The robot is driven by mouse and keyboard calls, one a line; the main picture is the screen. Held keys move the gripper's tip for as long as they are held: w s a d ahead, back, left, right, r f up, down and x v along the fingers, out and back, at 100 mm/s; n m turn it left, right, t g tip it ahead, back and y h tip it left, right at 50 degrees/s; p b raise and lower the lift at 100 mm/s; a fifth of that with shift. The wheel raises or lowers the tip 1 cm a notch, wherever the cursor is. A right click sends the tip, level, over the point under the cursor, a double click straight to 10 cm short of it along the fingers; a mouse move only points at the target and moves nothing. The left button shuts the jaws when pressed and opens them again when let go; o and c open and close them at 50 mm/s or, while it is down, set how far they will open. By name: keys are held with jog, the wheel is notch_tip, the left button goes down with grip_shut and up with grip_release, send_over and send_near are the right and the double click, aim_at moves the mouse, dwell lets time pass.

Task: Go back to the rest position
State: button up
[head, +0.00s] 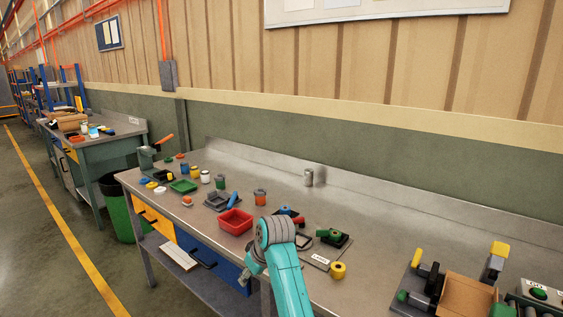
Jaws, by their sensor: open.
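My teal arm rises from the bottom of the head view and bends at a grey joint, over the front edge of the steel workbench (345,228). A short teal and grey part of my arm shows just left of the joint, in front of the blue drawer. I cannot make out gripper fingers; my gripper is hidden or outside the picture. Nothing held by it is visible.
A red tray (235,221) stands close left of my arm. A cardboard box (467,296) stands at the bottom right. The bench's back strip is mostly clear.

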jog(key=s+d+f+m+t, duration=0.1)
jog(key=s+d+f, duration=0.15)
jog(key=f, duration=0.45)
jog(key=s+d+f+m+t, duration=0.1)
jog(key=s+d+f, duration=0.15)
jog(key=f, duration=0.35)
jog(key=s+d+f+m+t, duration=0.1)
jog(key=s+d+f, duration=0.35)
jog(key=s, duration=0.25)
jog(key=s+d+f+m+t+h, duration=0.1)
jog(key=s+d+f, duration=0.3)
jog(key=s+f, duration=0.3)
jog(key=s+d+f+m+t, duration=0.1)
jog(key=s+d+f, duration=0.35)
jog(key=s, duration=0.35)
jog(key=s+d+r+m+t+h, duration=0.1)
jog(key=s+d+r+t, duration=0.15)
jog(key=s, duration=0.65)
jog(key=s+d+r+m+t, duration=0.15)
jog(key=s+d, duration=0.25)
jog(key=s, duration=0.6)
jog(key=s+d+r+m+t+h, duration=0.1)
jog(key=s+d+r, duration=0.1)
jog(key=s+r, duration=1.3)
notch_tip(320, 180, up, 3)
jog(key=shift+s+d+r+m+t+h, duration=0.1)
jog(key=shift+s+d+m+t+h, duration=0.05)
jog(key=shift+s+m+t+h, duration=0.2)
